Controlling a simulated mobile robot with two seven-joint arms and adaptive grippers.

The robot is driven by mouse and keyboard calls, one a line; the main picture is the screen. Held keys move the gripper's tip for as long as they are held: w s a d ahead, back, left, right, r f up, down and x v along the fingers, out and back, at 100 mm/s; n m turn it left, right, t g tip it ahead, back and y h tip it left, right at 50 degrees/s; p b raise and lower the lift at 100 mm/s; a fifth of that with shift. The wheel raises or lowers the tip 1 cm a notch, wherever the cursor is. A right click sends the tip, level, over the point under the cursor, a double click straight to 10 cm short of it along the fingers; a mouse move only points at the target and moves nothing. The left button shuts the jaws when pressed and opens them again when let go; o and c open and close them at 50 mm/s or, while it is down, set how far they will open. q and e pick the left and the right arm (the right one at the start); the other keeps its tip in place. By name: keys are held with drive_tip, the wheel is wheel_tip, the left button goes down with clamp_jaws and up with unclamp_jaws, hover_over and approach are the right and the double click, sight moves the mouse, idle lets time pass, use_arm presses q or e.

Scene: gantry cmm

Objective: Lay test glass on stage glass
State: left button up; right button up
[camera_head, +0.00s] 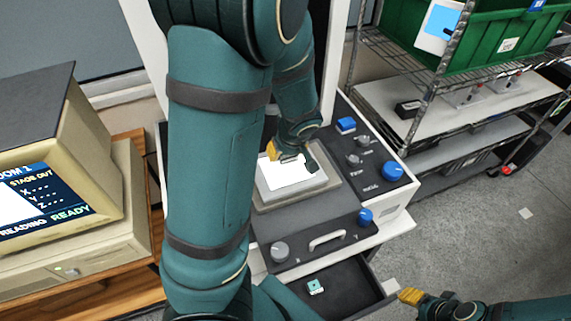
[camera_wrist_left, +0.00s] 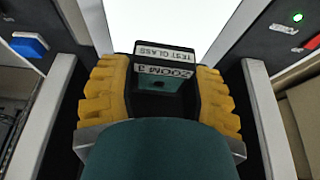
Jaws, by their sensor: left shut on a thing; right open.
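The stage glass (camera_head: 284,175) is a bright white panel on the grey stage of the measuring machine in the head view. It also glows at the top of the left wrist view (camera_wrist_left: 172,25). My left gripper (camera_head: 292,155) is over the stage, its yellow fingers (camera_wrist_left: 160,98) shut on the test glass (camera_wrist_left: 165,48). The test glass is a dark-framed piece with labels reading TEST GLASS and ZOOM 3. I cannot tell whether it touches the stage glass. My right gripper (camera_head: 411,297) is open and empty at the lower right, beside the machine.
Blue and grey knobs (camera_head: 393,171) line the machine's right and front sides. An open dark drawer (camera_head: 345,284) holds a small teal piece (camera_head: 315,287). A monitor (camera_head: 45,200) stands left. A wire rack with a green crate (camera_head: 500,45) stands at the back right.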

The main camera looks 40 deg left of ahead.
sight(286, 168)
use_arm(q)
wheel_tip(286, 168, down, 4)
drive_tip(key=shift+s+a+r+b, duration=0.1)
drive_tip(key=shift+b, duration=0.4)
drive_tip(key=shift+f, duration=0.55)
drive_tip(key=o, duration=1.2)
drive_tip(key=shift+f, duration=0.1)
drive_tip(key=shift+c, duration=0.2)
